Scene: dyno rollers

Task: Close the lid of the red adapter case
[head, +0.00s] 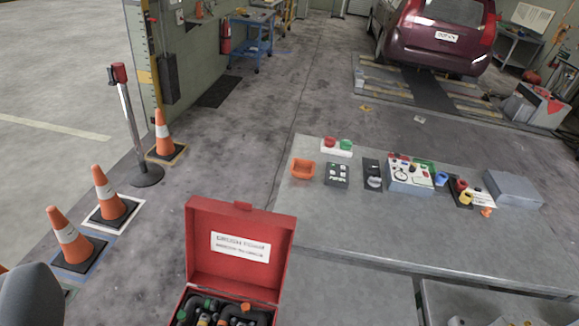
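The red adapter case (240,249) is at the bottom centre of the head view. Its lid stands up, open, with a white label (240,246) on its inner face and a small red tab on its top edge. Several dark fittings with green, orange and yellowish parts lie in the case below the lid. The front of the case is cut off by the bottom edge of the picture. A dark grey rounded shape at the bottom left corner may be part of my own body. I see no gripper fingers in this view.
Orange cones (72,236) and a post (131,125) stand at left. A dark red car (437,35) is at the back. The floor between is clear.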

